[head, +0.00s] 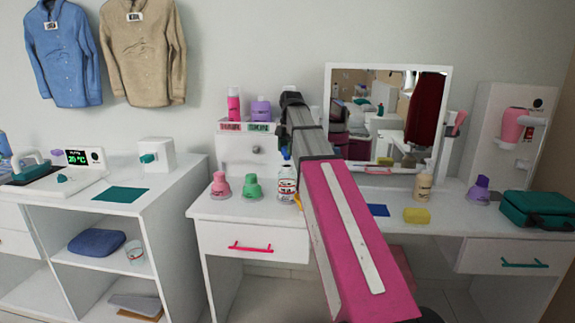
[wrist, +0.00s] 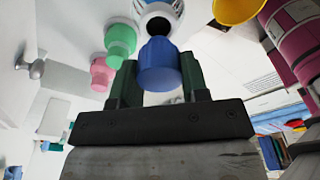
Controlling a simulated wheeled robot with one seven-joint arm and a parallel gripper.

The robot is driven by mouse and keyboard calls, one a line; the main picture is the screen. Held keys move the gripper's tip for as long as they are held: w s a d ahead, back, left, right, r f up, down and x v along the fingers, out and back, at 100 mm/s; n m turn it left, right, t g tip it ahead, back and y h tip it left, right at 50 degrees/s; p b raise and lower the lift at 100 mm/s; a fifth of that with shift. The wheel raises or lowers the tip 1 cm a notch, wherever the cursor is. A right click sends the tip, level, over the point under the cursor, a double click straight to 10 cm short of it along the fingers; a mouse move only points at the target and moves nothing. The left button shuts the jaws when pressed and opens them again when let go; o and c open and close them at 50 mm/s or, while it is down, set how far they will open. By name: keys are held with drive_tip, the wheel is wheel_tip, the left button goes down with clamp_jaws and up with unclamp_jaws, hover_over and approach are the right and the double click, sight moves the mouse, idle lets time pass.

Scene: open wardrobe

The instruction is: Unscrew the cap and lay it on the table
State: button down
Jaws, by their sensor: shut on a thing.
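In the wrist view the round white top of the bottle (wrist: 158,12) shows just beyond the cap. In the head view the blue cap (head: 286,153) is directly above the bottle. My arm hides part of the table to the right of the bottle.
Pink (head: 220,185) and green (head: 253,187) bottles stand left of the labelled bottle. A mirror (head: 448,110) is behind. A blue cloth (head: 378,210), yellow sponge (head: 417,215), beige bottle (head: 423,187) and green case (head: 540,210) are to the right. The table's front left is clear.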

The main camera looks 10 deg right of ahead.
drive_tip(key=shift+r, duration=1.3)
